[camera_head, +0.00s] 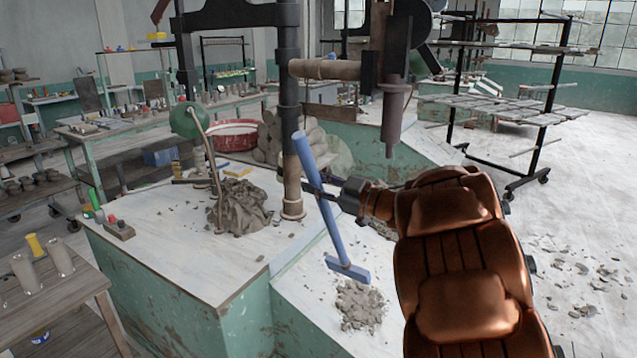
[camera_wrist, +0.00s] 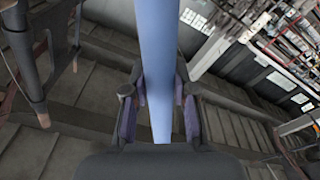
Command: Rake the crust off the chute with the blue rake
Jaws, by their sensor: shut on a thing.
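The blue rake (camera_head: 327,222) is held at a steep slant in the head view, its handle end up and its flat blue head at the bottom. My gripper (camera_head: 322,187) is shut on the middle of its handle. In the wrist view, the blue handle (camera_wrist: 158,70) runs between the two dark fingers of my gripper (camera_wrist: 158,105). The rake's head shows just above a patch of grey crumbly crust (camera_head: 360,305) on the pale sloped chute (camera_head: 300,285). I cannot tell whether the head touches the crust.
A heap of grey clay (camera_head: 240,205) sits on the white-topped bench to the left, beside a dark vertical post (camera_head: 290,110). A metal cylinder (camera_head: 393,110) hangs above my gripper. A wheeled rack (camera_head: 520,100) stands at the back right. Crumbs litter the floor (camera_head: 580,270) at right.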

